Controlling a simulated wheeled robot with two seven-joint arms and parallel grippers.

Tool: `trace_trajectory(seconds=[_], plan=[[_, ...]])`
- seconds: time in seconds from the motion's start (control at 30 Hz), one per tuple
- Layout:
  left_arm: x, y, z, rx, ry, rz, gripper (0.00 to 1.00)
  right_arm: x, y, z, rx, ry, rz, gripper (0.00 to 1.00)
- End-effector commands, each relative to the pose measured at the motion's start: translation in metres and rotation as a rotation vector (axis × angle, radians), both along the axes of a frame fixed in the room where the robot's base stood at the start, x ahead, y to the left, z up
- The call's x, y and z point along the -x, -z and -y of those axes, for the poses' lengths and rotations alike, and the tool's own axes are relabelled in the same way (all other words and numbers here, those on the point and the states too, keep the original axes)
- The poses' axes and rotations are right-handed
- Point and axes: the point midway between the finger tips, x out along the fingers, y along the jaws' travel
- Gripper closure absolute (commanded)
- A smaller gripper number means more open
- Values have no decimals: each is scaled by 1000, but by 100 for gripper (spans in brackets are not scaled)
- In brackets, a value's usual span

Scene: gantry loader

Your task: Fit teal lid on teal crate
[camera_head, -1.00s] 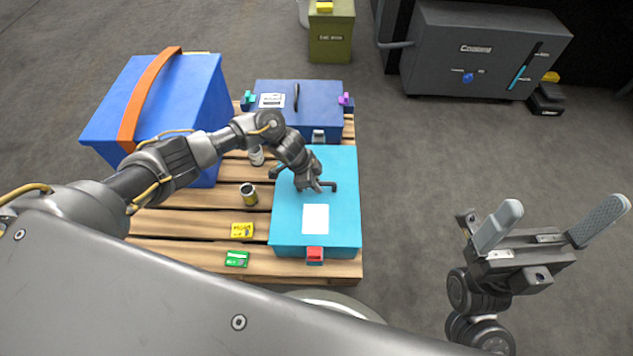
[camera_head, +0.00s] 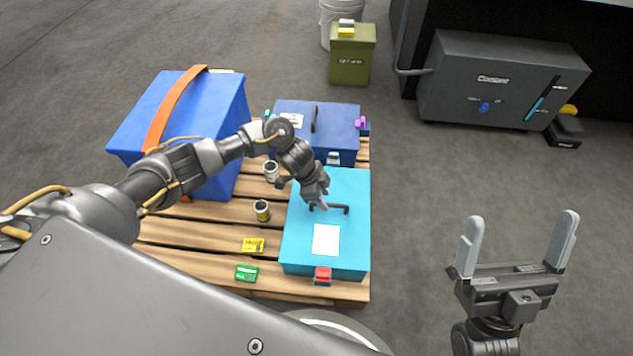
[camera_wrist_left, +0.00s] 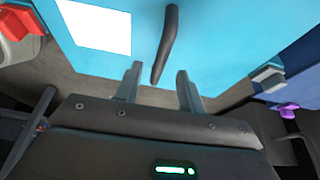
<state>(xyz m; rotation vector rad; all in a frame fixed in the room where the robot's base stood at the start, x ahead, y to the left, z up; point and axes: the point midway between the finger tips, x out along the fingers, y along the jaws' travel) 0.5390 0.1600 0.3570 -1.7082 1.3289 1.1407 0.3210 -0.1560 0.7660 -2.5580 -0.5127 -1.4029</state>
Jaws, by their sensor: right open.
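The teal lid (camera_head: 345,188) lies on top of the teal crate (camera_head: 318,283) on the pallet. It carries a dark bar handle (camera_head: 345,209) and a white label, with a red latch (camera_head: 322,275) at the near side. My left gripper (camera_head: 320,205) is over the lid at the left end of the handle. In the left wrist view its fingers (camera_wrist_left: 157,76) are apart, with one end of the handle (camera_wrist_left: 167,40) in line with the gap; I see no grip. How tightly the lid sits is unclear. My right gripper (camera_head: 522,218) is open and empty, right of the pallet.
A navy case (camera_head: 340,135) stands just behind the teal crate. A large blue box (camera_head: 222,125) with an orange strap stands at the left. Two small cans and yellow and green packs lie on the pallet (camera_head: 195,228).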

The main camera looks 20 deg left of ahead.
Motion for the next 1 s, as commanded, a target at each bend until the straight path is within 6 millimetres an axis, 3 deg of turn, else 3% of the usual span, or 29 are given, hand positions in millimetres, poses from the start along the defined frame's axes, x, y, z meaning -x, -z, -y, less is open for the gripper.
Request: trace_trajectory(seconds=[0.03,0.13,0.4,1.0], plan=[[1,-13,-4,0,-1,2,60,-5,-3,-6,26,-12,-56,0],[2,-28,-10,0,1,1,60,-13,5,-17,79,-34,-162,0],[5,-52,-20,0,0,1,60,-23,22,-34,172,-70,-337,0],[5,-55,-22,0,0,1,60,-24,26,-37,189,-76,-368,0]])
